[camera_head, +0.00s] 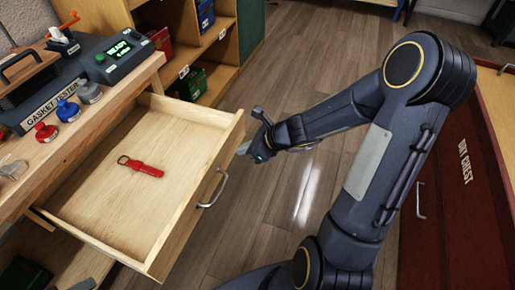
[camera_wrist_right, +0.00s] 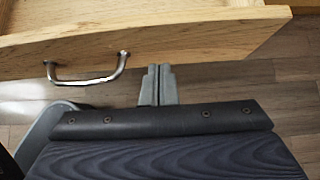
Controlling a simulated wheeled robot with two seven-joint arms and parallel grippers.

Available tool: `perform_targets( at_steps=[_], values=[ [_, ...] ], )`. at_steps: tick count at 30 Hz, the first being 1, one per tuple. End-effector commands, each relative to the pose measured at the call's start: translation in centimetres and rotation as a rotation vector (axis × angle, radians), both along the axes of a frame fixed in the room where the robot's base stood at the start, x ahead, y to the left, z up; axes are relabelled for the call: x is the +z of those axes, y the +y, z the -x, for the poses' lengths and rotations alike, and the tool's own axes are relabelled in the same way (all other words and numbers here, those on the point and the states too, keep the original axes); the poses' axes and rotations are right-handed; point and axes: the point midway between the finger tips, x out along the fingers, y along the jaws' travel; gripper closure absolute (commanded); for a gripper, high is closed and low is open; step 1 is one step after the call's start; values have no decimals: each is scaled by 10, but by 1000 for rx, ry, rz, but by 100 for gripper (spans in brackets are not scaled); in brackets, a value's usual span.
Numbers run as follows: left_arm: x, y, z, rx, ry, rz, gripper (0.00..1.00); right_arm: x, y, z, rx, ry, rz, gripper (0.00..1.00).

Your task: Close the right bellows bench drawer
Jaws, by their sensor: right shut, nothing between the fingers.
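The wooden drawer (camera_head: 180,160) stands pulled out from the bench at the left of the head view. A red tool with a ring end (camera_head: 141,167) lies inside it. A metal bar handle (camera_head: 214,188) is on its front, and it also shows in the right wrist view (camera_wrist_right: 88,75). My right gripper (camera_head: 244,148) is by the far end of the drawer front, outside the drawer. In the right wrist view its fingers (camera_wrist_right: 157,84) are shut and empty, to the right of the handle and close to the front's lower edge. Contact cannot be told. My left gripper is not in view.
The bench top (camera_head: 95,110) holds a gasket tester (camera_head: 45,100), a display box reading READY (camera_head: 118,55) and several small bottles. Wooden shelves (camera_head: 205,60) stand behind. A dark red chest (camera_head: 450,190) is at the right. Wooden floor (camera_head: 290,100) lies open between.

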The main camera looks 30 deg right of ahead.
Motion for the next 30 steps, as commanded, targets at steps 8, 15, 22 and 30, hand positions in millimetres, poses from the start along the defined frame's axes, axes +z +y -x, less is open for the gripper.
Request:
perform_targets(
  at_steps=[8, 15, 22, 30],
  values=[
    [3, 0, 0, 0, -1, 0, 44, 4, 20, -26, 2, -3, 1, 100],
    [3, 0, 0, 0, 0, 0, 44, 3, 22, -29, 1, -3, 1, 100],
    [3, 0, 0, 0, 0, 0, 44, 4, 23, -29, 1, -3, 1, 100],
    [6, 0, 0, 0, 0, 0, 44, 4, 36, -45, 6, -3, 0, 100]
  ],
)
